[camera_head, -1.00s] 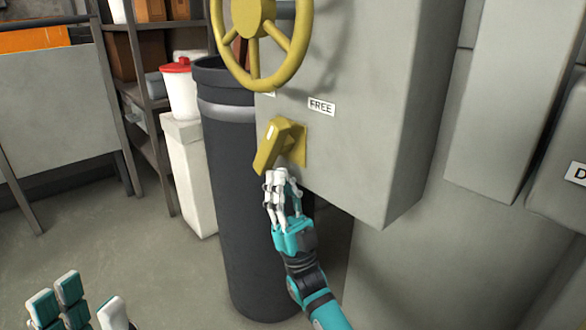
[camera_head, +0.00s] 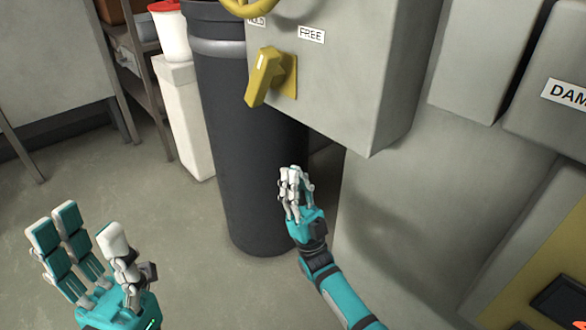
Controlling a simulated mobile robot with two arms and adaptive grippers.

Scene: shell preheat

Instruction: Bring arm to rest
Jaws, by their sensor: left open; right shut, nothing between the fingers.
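My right gripper (camera_head: 294,184) is shut and empty, with white fingers on a teal arm. It hangs below the yellow lever (camera_head: 264,78) and apart from it, in front of the dark bin. The lever sits on the front of the grey box (camera_head: 365,75), tilted, its lower end toward the left. A FREE label (camera_head: 311,34) is above it to the right, and a partly cut-off label is to the upper left. My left gripper (camera_head: 90,238) is open and empty at the lower left, its fingers pointing up.
A tall dark bin (camera_head: 222,140) stands behind my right gripper. A white bin (camera_head: 187,120) with a red-lidded container (camera_head: 170,30) is beside it. A yellow wheel (camera_head: 248,7) shows at the top edge. A yellow-edged panel (camera_head: 510,293) is at lower right. The floor at left is clear.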

